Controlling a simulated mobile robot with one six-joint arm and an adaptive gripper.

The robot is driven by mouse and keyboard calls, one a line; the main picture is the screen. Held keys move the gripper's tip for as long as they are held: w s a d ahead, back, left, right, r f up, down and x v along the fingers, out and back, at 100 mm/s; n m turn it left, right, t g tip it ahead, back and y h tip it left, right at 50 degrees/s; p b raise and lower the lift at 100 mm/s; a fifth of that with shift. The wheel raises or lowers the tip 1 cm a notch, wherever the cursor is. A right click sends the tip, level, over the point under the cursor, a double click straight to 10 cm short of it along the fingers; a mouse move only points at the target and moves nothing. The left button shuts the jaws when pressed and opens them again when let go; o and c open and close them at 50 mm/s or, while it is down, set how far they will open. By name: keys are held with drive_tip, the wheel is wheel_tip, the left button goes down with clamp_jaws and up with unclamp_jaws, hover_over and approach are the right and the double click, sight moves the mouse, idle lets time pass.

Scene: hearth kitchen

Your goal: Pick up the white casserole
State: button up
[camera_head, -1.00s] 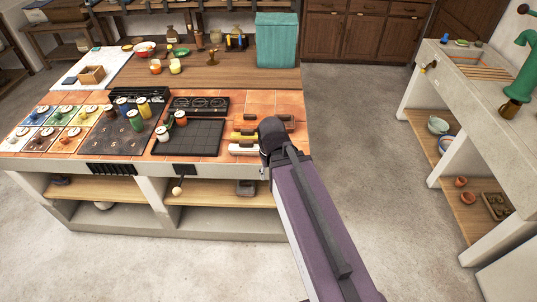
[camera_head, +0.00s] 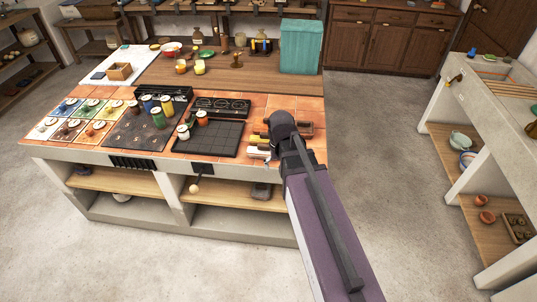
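A low white piece (camera_head: 258,153), which may be the white casserole, lies near the front right of the tiled counter (camera_head: 316,146). It is small in view and its right end is hidden by my arm. A yellow piece (camera_head: 257,139) lies just behind it. The dark end of my arm, with my gripper (camera_head: 283,128), is over the counter's right front part, at the right ends of these pieces. My fingers are hidden behind the arm, so I cannot tell whether they are open, or whether they touch anything.
A dark grid tray (camera_head: 212,139) with small pots stands left of the white piece. A black burner unit (camera_head: 221,107) is behind it. A brown piece (camera_head: 305,129) lies right of my arm's end. A teal box (camera_head: 300,46) stands behind. The floor (camera_head: 378,150) to the right is clear.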

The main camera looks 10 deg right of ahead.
drive_tip(key=w+r+m+p, duration=0.1)
drive_tip(key=w+m, duration=0.1)
drive_tip(key=w, duration=2.1)
drive_tip(key=shift+w+a+r+m, duration=0.15)
drive_tip(key=shift+w+a+m, duration=0.2)
drive_tip(key=shift+a+m, duration=0.05)
drive_tip(key=b, duration=0.9)
hover_over(265, 145)
drive_tip(key=f, duration=0.8)
drive_tip(key=shift+w+a+f, duration=0.1)
drive_tip(key=shift+w+f, duration=0.1)
drive_tip(key=shift+f, duration=0.1)
drive_tip(key=shift+f, duration=0.1)
drive_tip(key=f+b, duration=0.3)
drive_tip(key=shift+s+f, duration=0.2)
drive_tip(key=shift+s, duration=0.15)
drive_tip(key=shift+f+b, duration=0.8)
drive_tip(key=shift+b, duration=0.05)
